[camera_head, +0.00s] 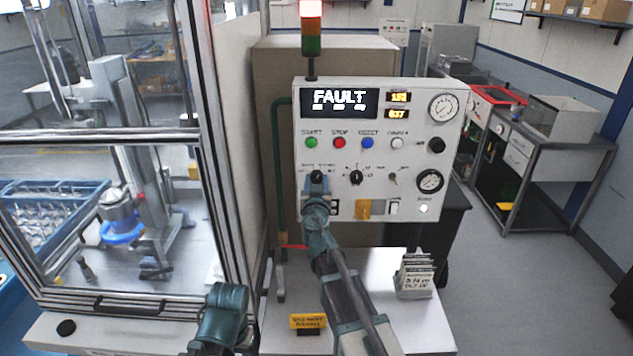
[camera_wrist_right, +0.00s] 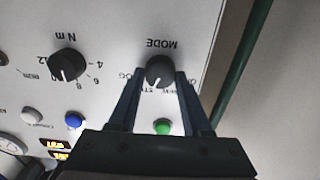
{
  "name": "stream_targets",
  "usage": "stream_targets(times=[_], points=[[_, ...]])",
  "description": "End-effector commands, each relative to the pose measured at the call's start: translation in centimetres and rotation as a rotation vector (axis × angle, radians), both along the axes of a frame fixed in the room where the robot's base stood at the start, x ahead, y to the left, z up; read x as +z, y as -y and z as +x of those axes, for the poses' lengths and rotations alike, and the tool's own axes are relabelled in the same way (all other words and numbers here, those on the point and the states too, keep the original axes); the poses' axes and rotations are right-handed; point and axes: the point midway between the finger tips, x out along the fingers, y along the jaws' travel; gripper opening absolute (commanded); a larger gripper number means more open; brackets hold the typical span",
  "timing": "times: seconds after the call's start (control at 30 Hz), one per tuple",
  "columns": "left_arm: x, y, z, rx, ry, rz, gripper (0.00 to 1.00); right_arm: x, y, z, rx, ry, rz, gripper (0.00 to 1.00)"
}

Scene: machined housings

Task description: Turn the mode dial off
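The mode dial (camera_wrist_right: 160,70) is a black round knob under the printed word MODE, which appears upside down in the right wrist view. In the head view the dial (camera_head: 317,176) sits at the left of the panel's dial row, partly hidden by my right gripper (camera_head: 317,187). In the right wrist view the fingers of my right gripper (camera_wrist_right: 160,78) are apart, one on each side of the dial, with a narrow gap seeming to show on both sides. The dial's exact pointer setting is hard to read. My left gripper is not visible; only a teal arm part shows at the bottom.
The control panel (camera_head: 380,120) shows FAULT on its display (camera_head: 339,102). A torque dial (camera_wrist_right: 66,65) and coloured buttons are near the mode dial. A green pipe (camera_head: 279,160) runs beside the panel. A card holder (camera_head: 414,277) stands on the white table.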

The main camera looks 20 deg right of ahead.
Motion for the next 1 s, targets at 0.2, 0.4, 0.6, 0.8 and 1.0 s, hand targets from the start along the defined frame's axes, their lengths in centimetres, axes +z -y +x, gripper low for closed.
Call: stream_targets(times=[0.2,0.4,0.6,0.8,1.0], points=[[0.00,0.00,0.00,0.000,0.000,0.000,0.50,0.00,0.00,-0.01,0.000,0.000,0.000,0.00],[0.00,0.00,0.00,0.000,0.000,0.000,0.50,0.00,-0.02,-0.02,0.000,-0.005,-0.018,0.00],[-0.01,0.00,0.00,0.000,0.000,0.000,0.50,0.02,-0.05,0.01,0.000,-0.029,-0.106,0.00],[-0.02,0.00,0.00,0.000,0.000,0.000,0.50,0.02,-0.11,0.05,0.000,-0.075,-0.267,0.00],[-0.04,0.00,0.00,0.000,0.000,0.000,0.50,0.00,-0.18,0.08,0.001,-0.127,-0.450,0.00]])
